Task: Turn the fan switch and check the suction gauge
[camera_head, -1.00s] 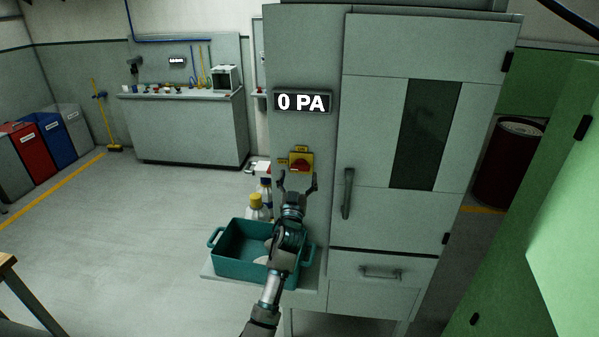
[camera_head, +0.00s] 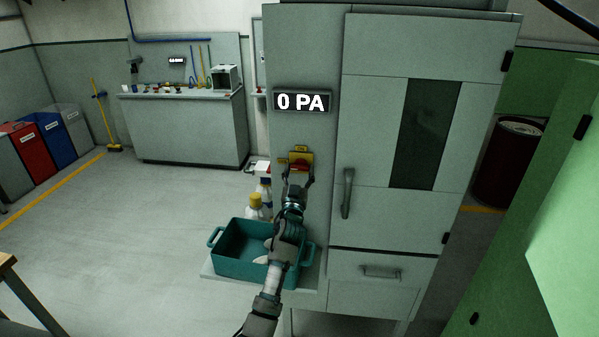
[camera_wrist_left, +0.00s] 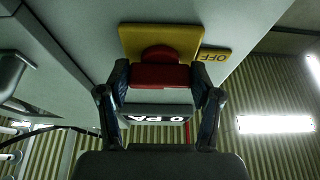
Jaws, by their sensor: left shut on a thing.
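The fan switch is a red knob (camera_wrist_left: 160,76) on a yellow plate (camera_head: 301,155) on the grey cabinet front. My left gripper (camera_head: 298,173) is at the switch, and in the left wrist view its fingers (camera_wrist_left: 161,85) are shut on the red knob, one on each side. An OFF label (camera_wrist_left: 214,55) sits beside the yellow plate. The suction gauge (camera_head: 302,102) above the switch reads 0 PA. Part of the gauge also shows in the left wrist view (camera_wrist_left: 160,113). My right gripper is not in view.
A teal bin (camera_head: 232,267) stands on a low shelf below the switch, under my left arm. Bottles (camera_head: 256,206) stand behind the bin. A cabinet door handle (camera_head: 347,193) is close on the right. The floor to the left is clear.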

